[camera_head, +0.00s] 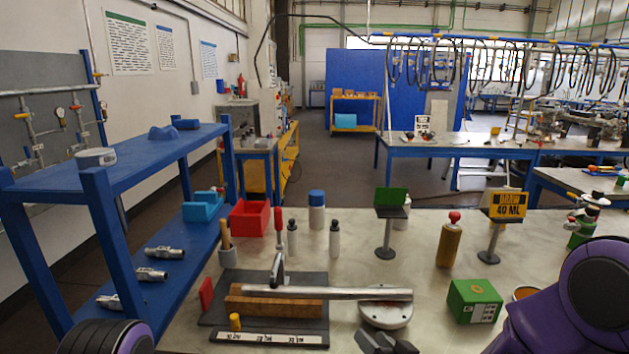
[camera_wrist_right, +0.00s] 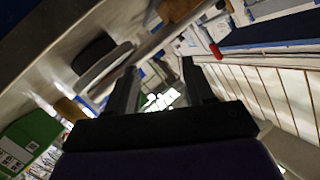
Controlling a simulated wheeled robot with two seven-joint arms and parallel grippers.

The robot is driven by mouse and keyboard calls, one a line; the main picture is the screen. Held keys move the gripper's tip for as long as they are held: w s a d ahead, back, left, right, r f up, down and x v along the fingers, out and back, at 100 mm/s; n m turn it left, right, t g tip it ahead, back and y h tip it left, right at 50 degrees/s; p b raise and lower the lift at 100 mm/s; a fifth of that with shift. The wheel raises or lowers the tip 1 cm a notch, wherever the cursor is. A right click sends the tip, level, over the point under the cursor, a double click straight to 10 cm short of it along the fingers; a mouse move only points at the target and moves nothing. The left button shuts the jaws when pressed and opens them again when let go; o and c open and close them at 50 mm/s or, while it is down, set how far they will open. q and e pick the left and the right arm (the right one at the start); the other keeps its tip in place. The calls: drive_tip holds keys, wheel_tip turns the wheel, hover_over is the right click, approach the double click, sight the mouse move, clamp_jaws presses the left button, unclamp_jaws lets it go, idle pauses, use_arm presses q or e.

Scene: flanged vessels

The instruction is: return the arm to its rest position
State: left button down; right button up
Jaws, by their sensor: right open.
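My right arm, purple and black, comes in from the lower right of the head view. Its gripper (camera_head: 387,342) shows only in part at the bottom edge, just in front of a round flange (camera_head: 386,314) on the table. In the right wrist view the two dark fingers (camera_wrist_right: 160,92) stand apart with nothing between them. Of my left arm only a rounded purple and black link shows at the bottom left; its gripper is out of the picture.
A metal pipe (camera_head: 330,292) lies over a wooden block (camera_head: 262,306) on a dark mat, reaching the flange. A green box (camera_head: 474,300) stands close to my right arm. Bottles and two sign stands are behind. A blue shelf (camera_head: 120,185) stands left.

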drive_tip(key=s+d+f+m+g+h+b, duration=0.1)
drive_tip(key=s+d+f+m+g+h, duration=0.2)
drive_tip(key=f, duration=0.4)
drive_tip(key=s+d+f+m+h, duration=0.1)
drive_tip(key=s+d+f+h, duration=0.1)
drive_tip(key=s+d+f, duration=0.4)
drive_tip(key=s+d+f+m+g+h+b, duration=0.1)
drive_tip(key=s+d+f+g, duration=0.3)
drive_tip(key=s+f, duration=0.5)
drive_tip(key=s+d+f+m+g+h+b, duration=0.1)
drive_tip(key=s+d+f+g+h+b, duration=0.2)
drive_tip(key=s+f, duration=0.5)
drive_tip(key=s+d, duration=0.1)
drive_tip(key=s, duration=0.6)
drive_tip(key=shift+s+d+f+g+h, duration=0.2)
drive_tip(key=shift+s+f+g+h, duration=0.1)
drive_tip(key=shift+f+g, duration=0.1)
drive_tip(key=shift+w, duration=0.1)
